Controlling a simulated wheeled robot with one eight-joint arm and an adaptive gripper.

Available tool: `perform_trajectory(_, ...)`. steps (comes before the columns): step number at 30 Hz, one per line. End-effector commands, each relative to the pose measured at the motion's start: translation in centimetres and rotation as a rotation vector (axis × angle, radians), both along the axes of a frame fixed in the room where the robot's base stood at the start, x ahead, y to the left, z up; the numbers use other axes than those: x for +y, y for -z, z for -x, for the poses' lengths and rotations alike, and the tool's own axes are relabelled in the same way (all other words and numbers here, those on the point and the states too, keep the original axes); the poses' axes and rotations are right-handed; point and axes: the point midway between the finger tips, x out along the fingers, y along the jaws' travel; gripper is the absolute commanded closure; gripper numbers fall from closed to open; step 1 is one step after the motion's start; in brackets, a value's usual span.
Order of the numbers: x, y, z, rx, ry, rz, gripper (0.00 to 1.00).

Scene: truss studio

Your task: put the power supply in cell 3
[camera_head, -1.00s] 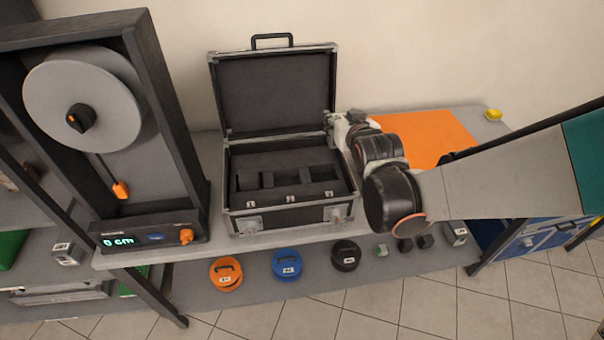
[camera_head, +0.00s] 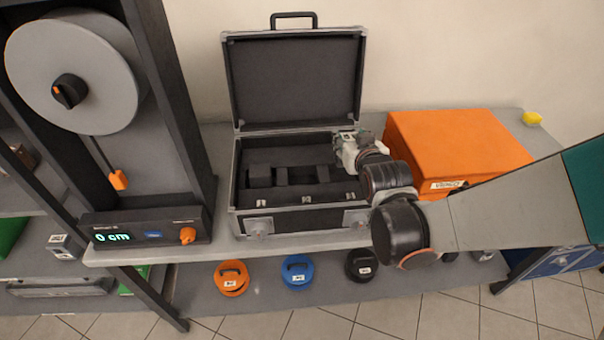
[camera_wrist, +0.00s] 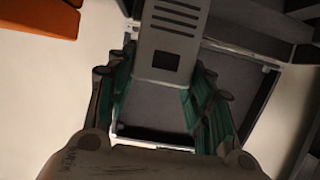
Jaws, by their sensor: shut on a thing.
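My gripper (camera_head: 346,146) is over the back right part of the open black case (camera_head: 300,222), near the lid hinge. In the wrist view my gripper (camera_wrist: 165,95) is shut on a light grey box with vent slots, the power supply (camera_wrist: 172,38), held between its green finger pads. In the head view the power supply cannot be told apart from the gripper. The case has dark foam with several cells and small white tags along its front edge; I cannot read their numbers. The rightmost cells are partly hidden by my gripper.
The raised case lid (camera_head: 297,80) stands behind the cells. A tall dark frame with a dial and display (camera_head: 145,236) stands at left. A yellow item (camera_head: 532,118) lies at the far right.

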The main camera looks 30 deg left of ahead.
Motion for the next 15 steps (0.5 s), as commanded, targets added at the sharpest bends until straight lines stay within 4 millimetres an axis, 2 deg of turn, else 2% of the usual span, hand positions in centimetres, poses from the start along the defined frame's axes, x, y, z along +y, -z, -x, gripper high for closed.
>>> perform_trajectory(1,0.4,1.5,0.3,-0.001,-0.008,0.000,0.85)
perform_trajectory(3,0.4,2.5,0.2,-0.001,-0.006,-0.001,0.85)
perform_trajectory(15,0.2,5.1,0.0,-0.001,-0.002,0.000,0.85)
